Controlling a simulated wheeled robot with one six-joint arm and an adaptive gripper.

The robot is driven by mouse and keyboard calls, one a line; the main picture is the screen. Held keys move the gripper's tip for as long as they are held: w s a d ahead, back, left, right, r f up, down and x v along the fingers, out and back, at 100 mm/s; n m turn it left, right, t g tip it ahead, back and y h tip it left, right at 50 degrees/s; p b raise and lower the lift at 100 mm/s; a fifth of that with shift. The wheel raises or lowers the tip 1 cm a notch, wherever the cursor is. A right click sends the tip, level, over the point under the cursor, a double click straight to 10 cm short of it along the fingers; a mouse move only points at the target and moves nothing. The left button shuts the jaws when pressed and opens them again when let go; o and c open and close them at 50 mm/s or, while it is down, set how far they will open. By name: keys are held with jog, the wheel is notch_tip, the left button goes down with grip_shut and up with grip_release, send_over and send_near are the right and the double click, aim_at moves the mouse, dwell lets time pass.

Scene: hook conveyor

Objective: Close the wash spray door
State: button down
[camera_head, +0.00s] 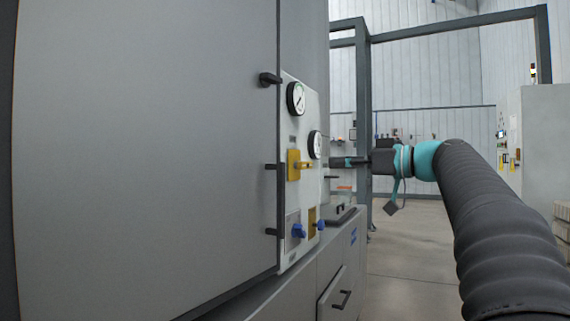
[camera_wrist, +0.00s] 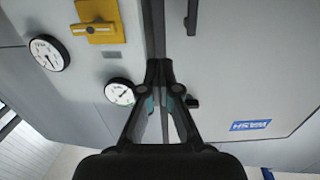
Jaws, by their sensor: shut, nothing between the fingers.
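In the wrist view a grey door panel (camera_wrist: 250,70) carries a blue label reading WASH, upside down, and a black handle (camera_wrist: 192,16). A dark seam runs along its left edge. My gripper (camera_wrist: 160,68) is shut and empty, its fingertips in front of this seam; I cannot tell whether they touch. In the head view my gripper (camera_head: 341,162) points left, just right of the control panel (camera_head: 285,185). A large flat grey panel (camera_head: 150,150) fills the left there. I cannot tell whether it is the labelled door, or how far that door stands open.
The control panel bears round gauges (camera_head: 296,98), a yellow handle (camera_head: 294,165) and blue knobs (camera_head: 298,230). A lower grey cabinet (camera_head: 335,260) with a black handle juts out below. A dark frame post (camera_head: 362,110) stands behind my gripper. The floor (camera_head: 400,250) at centre right is clear.

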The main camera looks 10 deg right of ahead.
jog(key=p, duration=0.3)
send_near(278, 160)
jog(key=x, duration=0.7)
jog(key=shift+a, duration=0.1)
